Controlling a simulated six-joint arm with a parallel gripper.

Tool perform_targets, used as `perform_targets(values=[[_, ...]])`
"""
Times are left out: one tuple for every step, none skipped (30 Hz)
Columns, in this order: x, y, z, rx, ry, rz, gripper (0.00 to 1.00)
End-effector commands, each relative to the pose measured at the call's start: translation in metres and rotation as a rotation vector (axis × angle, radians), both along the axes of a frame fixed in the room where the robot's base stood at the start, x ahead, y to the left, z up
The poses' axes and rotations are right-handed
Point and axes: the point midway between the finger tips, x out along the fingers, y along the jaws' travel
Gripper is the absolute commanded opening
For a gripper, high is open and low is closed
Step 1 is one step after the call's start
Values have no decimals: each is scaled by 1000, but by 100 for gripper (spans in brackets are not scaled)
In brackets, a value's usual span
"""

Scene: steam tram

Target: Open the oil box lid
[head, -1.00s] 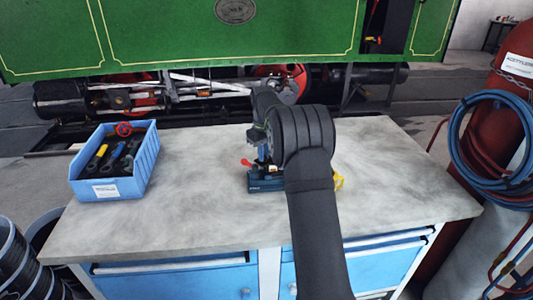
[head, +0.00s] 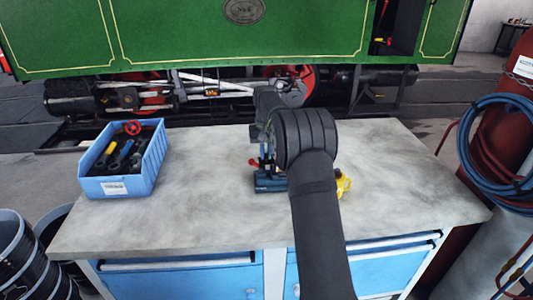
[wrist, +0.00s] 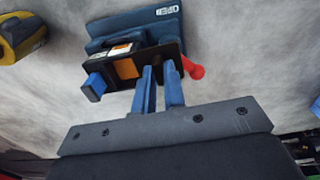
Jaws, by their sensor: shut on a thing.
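The oil box (wrist: 125,50) is a dark blue and black unit with an orange patch, a white label and a red knob (wrist: 194,69). In the head view it sits on the workbench (head: 180,215), partly hidden by my arm, with its blue base (head: 270,186) showing. In the wrist view my gripper (wrist: 159,69) has its two blue fingers close together at the near edge of the black part, beside the red knob. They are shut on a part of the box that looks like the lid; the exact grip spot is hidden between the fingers.
A yellow can (head: 342,184) stands just right of the oil box. A blue bin (head: 122,187) with several tools is at the bench's left. A green tram (head: 200,35) stands behind. Blue hoses (head: 480,150) hang at the right. The bench between bin and box is clear.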

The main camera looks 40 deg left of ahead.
Motion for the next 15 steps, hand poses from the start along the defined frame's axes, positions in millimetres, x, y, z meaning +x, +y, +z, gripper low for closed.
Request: perform_targets(values=[[0, 0, 1, 1, -1, -1, 0], [0, 0, 1, 1, -1, -1, 0], [0, 0, 1, 1, -1, -1, 0], [0, 0, 1, 1, -1, -1, 0], [0, 0, 1, 1, -1, -1, 0], [0, 0, 1, 1, -1, 0, 0], [0, 0, 1, 1, -1, 0, 0], [0, 0, 1, 1, -1, 0, 0], [0, 0, 0, 1, -1, 0, 0], [0, 0, 0, 1, -1, 0, 14], [0, 0, 1, 1, -1, 0, 20], [0, 0, 0, 1, -1, 0, 28], [0, 0, 0, 1, -1, 0, 33], [0, 0, 0, 1, -1, 0, 33], [0, 0, 0, 1, -1, 0, 33]])
